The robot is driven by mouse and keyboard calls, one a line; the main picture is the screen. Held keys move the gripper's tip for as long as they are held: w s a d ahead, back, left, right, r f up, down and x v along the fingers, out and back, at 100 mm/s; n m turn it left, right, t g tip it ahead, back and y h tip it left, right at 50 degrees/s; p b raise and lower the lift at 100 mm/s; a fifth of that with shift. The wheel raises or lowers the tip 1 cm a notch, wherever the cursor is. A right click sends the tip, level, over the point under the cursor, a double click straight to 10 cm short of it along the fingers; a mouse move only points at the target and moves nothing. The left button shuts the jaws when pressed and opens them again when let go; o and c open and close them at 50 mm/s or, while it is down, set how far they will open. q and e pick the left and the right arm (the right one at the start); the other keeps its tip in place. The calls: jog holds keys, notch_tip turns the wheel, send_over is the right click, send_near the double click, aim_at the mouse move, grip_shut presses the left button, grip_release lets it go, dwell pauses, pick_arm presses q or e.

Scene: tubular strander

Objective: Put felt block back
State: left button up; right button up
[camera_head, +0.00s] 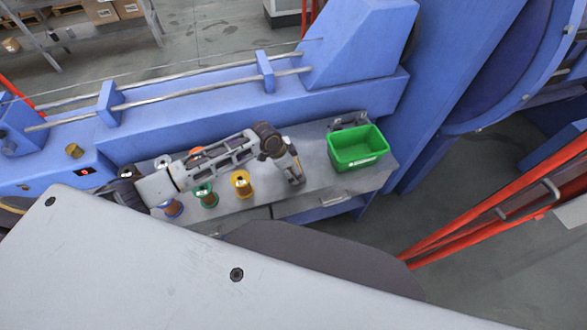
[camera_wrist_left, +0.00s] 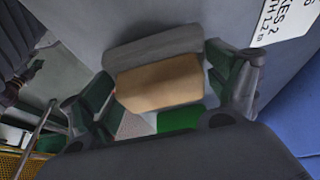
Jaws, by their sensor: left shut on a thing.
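The felt block (camera_wrist_left: 160,82) shows in the left wrist view as a tan block with a grey layer along its far side. It sits between the green-padded fingers of my left gripper (camera_head: 294,179), which is shut on it. In the head view the left arm reaches in from the left over the grey bench, and the gripper points down between the yellow spool and the green bin. My right gripper is not in view.
A green bin (camera_head: 357,160) stands at the bench's right end. Blue (camera_head: 171,209), green (camera_head: 207,198) and yellow (camera_head: 242,185) spools stand along the grey bench (camera_head: 318,181). The blue machine frame (camera_head: 200,102) runs behind. Orange-red bars (camera_head: 465,219) rise at right.

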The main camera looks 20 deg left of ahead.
pick_arm(q)
jog(key=shift+f, duration=0.35)
jog(key=shift+f, duration=0.1)
jog(key=o, duration=0.8)
jog(key=shift+p+v, duration=0.3)
jog(key=shift+v, duration=5.8)
